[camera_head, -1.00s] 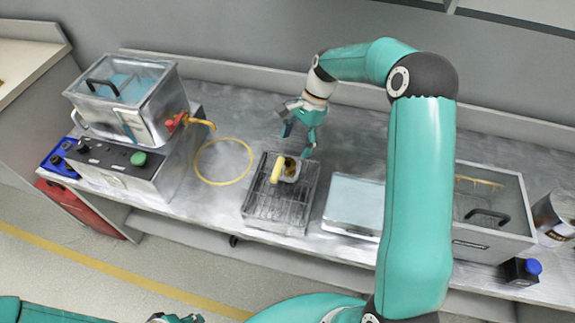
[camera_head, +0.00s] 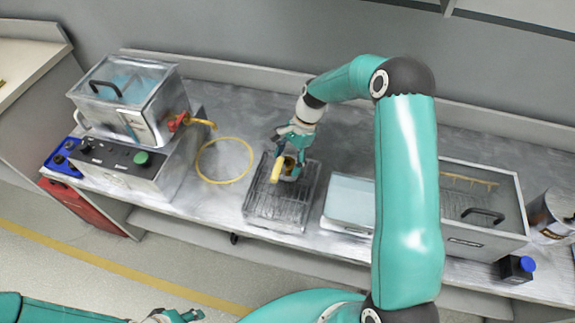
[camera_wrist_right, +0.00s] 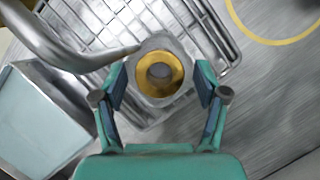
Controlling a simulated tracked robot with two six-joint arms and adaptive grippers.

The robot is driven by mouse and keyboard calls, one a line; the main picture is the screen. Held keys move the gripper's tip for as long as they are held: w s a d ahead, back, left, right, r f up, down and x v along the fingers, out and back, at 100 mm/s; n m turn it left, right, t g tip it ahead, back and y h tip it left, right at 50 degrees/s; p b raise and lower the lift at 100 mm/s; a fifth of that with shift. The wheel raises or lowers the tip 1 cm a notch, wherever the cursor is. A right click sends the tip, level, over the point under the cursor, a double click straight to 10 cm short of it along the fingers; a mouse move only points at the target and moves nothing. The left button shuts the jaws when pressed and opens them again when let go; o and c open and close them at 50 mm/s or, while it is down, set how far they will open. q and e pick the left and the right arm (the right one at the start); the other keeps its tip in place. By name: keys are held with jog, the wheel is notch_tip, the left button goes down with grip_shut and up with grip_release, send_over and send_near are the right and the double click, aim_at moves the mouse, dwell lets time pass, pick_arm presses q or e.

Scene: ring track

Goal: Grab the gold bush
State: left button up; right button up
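The gold bush (camera_wrist_right: 160,74) is a gold ring with a dark hole, seated in a grey metal surround on a wire basket (camera_wrist_right: 222,38). In the head view the gold bush (camera_head: 289,165) is small and partly hidden by my right gripper (camera_head: 290,152). In the right wrist view my right gripper (camera_wrist_right: 161,84) is open, with one finger on each side of the grey surround and gaps visible. My left gripper (camera_head: 178,316) is at the bottom edge of the head view, partly cut off; its finger opening is unclear.
A yellow ring (camera_head: 224,180) lies left of the basket (camera_head: 262,212). A pale blue-filled tray (camera_head: 347,200) is to its right. A lidded tank (camera_head: 130,98) stands left, a clear-lidded box (camera_head: 480,240) right.

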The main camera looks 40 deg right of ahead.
grip_shut()
jog(key=shift+r, duration=0.15)
